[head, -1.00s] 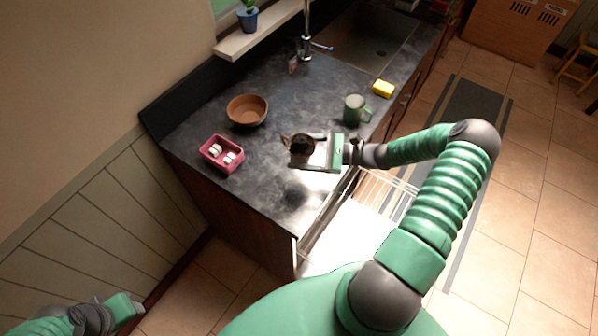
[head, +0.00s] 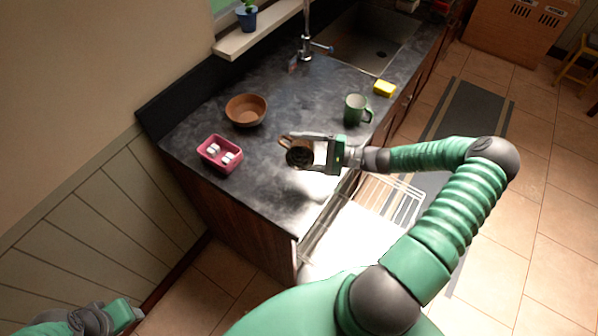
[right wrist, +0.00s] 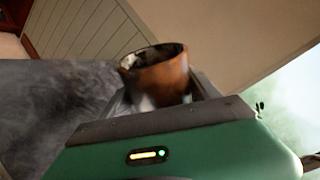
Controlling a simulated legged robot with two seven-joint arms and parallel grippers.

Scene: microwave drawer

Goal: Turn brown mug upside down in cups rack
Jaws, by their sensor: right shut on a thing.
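The brown mug (head: 299,156) is between the fingers of my right gripper (head: 303,153), which is shut on it above the counter. In the right wrist view the mug (right wrist: 160,76) shows a brown side and a dark rim. Part of it is hidden behind the gripper body. The cups rack appears to be the white wire rack (head: 392,193) in the pulled-out drawer below the counter edge, to the right of the gripper and partly hidden by my right arm. My left gripper (head: 130,312) is at the lower left, away from the counter; its jaws are not clear.
A green mug (head: 354,109) stands on the counter, beyond the gripper to the right. A brown bowl (head: 246,110) and a pink tray (head: 213,161) with white items are at the left. A yellow sponge (head: 385,88) lies near the sink (head: 372,40). The near counter corner is clear.

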